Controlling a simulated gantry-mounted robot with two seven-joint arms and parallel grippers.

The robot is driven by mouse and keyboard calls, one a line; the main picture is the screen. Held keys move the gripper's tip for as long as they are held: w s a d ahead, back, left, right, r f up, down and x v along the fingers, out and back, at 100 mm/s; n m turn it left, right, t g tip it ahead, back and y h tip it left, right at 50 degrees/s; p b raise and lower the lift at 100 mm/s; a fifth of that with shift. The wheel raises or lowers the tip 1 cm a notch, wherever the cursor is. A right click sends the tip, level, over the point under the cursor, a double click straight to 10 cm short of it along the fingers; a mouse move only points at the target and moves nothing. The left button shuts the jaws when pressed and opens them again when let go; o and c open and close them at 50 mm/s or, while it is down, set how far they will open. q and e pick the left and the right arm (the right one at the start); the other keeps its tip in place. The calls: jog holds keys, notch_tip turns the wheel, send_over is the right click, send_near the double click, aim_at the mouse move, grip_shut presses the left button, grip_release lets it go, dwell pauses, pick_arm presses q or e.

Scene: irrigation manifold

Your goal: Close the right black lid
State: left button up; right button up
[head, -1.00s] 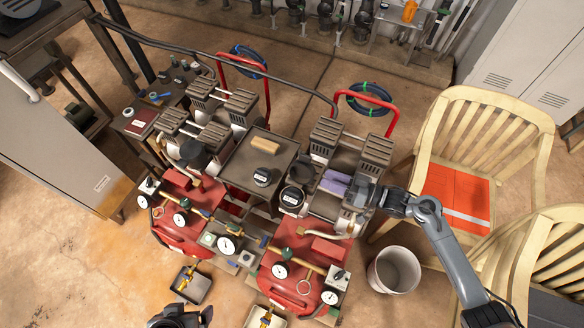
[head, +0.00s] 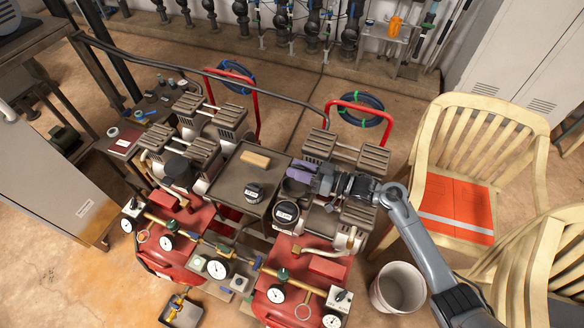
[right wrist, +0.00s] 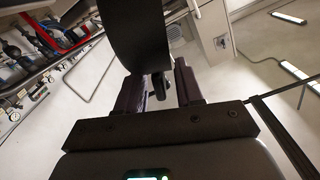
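Two black canisters stand on the twin red machines, the left one (head: 178,171) and the right one (head: 294,189) in the head view. My right gripper (head: 302,172) reaches in from the right, its purple fingertips just above and behind the right canister. The fingers partly hide the right black lid, so its exact angle and any contact are unclear. In the right wrist view the purple fingers (right wrist: 160,90) stand apart with a gap between them. A large dark panel (right wrist: 133,35), perhaps the lid, fills the top there, near the fingers. My left gripper is out of view.
A labelled round can (head: 286,212) is close in front of the right canister; another (head: 254,193) sits on the dark tray table (head: 232,180) with a tan block (head: 255,159). A bucket (head: 398,288) and a wooden chair (head: 470,150) stand on the right.

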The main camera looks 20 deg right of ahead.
jog(key=shift+x, duration=1.15)
grip_shut()
